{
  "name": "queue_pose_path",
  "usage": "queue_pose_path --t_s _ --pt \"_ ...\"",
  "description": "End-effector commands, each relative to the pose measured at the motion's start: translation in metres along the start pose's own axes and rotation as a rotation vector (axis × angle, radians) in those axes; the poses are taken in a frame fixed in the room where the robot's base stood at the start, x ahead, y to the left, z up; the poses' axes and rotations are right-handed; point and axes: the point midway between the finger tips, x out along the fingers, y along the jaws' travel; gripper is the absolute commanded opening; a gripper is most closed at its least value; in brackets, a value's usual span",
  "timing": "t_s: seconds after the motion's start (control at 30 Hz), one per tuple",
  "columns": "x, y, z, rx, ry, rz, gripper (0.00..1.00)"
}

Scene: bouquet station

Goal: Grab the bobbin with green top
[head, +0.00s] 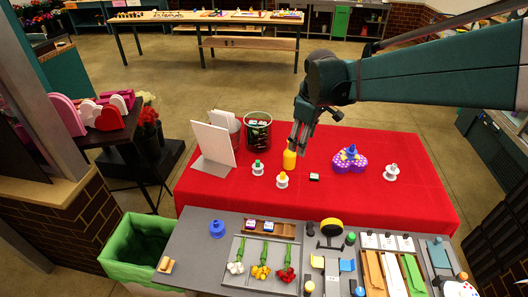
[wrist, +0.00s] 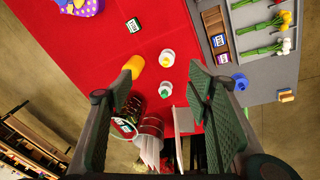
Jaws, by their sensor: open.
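The bobbin with green top (head: 258,168) is a small white spool standing upright on the red tablecloth. In the wrist view it (wrist: 164,91) shows between my open fingers, lower down and apart from them. A similar white bobbin with orange top (head: 282,180) stands just right of it; it also shows in the wrist view (wrist: 167,58). My gripper (head: 299,140) is open and empty, above the table near the yellow bottle (head: 289,159), to the right of the green-topped bobbin in the head view.
A white card stand (head: 213,143) and a dark round container (head: 257,131) stand behind the bobbin. A grey bench (head: 190,250) borders the front.

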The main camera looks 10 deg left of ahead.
Motion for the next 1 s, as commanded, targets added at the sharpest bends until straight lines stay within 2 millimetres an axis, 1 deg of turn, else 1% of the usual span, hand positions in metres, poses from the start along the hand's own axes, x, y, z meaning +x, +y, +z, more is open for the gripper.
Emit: queue_pose_path --t_s 0.03,0.1,0.27,0.57,1.0 --pt "0.008 0.003 -0.009 -0.024 -0.004 -0.007 0.5" --pt "0.017 0.005 -0.02 -0.058 -0.011 -0.018 0.5" --pt "0.04 0.009 -0.045 -0.139 -0.025 -0.042 0.5" --pt "0.087 0.011 -0.09 -0.289 -0.048 -0.09 0.5" --pt "0.166 0.001 -0.152 -0.51 -0.077 -0.164 0.5"
